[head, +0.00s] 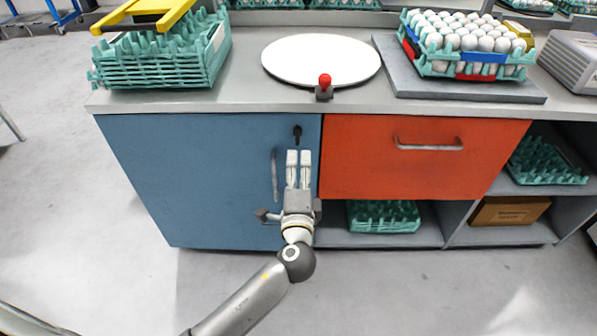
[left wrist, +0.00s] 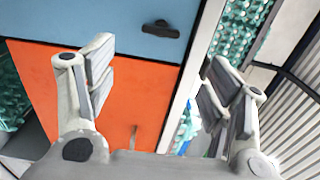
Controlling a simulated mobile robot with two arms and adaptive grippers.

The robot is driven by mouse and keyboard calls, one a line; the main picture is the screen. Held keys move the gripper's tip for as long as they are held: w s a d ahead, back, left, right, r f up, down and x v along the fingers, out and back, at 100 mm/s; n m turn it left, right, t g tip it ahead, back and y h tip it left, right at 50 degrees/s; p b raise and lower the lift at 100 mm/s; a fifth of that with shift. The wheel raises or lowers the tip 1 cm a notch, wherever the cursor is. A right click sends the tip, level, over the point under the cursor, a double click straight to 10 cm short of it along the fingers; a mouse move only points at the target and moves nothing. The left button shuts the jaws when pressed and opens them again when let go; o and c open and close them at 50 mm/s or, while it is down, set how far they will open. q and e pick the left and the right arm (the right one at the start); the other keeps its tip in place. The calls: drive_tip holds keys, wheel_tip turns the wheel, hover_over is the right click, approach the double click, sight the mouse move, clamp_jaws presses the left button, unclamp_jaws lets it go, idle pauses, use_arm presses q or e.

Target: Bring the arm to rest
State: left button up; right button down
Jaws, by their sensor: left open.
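My left gripper (head: 298,170) is in front of the cabinet, near the right edge of the blue door (head: 190,175), just left of the orange drawer (head: 420,165). Its two pale fingers point up toward the counter in the head view. In the left wrist view the fingers of my left gripper (left wrist: 157,65) stand wide apart with nothing between them. The blue door and orange drawer fronts show behind them. My left arm (head: 245,300) comes in from the bottom. My right gripper is not in view.
The counter (head: 245,95) holds stacked teal trays (head: 160,70), a white round plate (head: 320,58), a red knob (head: 324,80) and a tray of white eggs (head: 435,66) on a grey slab (head: 465,92). Open shelves (head: 500,236) lie lower right.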

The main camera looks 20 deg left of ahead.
use_arm(q)
wheel_tip(320, 180, down, 15)
drive_tip(key=s+a+g+h+p, duration=0.1)
drive_tip(key=s+g+h+p, duration=0.15)
drive_tip(key=g+p, duration=0.2)
drive_tip(key=s+a+f+n+g+p, duration=0.25)
drive_tip(key=s+f+g, duration=0.25)
drive_tip(key=s+f, duration=0.9)
drive_tip(key=s+a+f+n+g+p, duration=0.1)
drive_tip(key=s+f+n+g+p, duration=0.1)
drive_tip(key=s, duration=0.9)
drive_tip(key=s+a+f+n+g+h+p, duration=0.1)
drive_tip(key=s+f+n, duration=0.3)
drive_tip(key=s, duration=0.6)
drive_tip(key=s+a+f+n+g+h+p, duration=0.1)
drive_tip(key=s+a+f+n+g+p, duration=0.1)
drive_tip(key=s+f+n+g+p, duration=0.2)
drive_tip(key=s+f, duration=0.3)
drive_tip(key=s, duration=0.4)
drive_tip(key=shift+s, duration=0.35)
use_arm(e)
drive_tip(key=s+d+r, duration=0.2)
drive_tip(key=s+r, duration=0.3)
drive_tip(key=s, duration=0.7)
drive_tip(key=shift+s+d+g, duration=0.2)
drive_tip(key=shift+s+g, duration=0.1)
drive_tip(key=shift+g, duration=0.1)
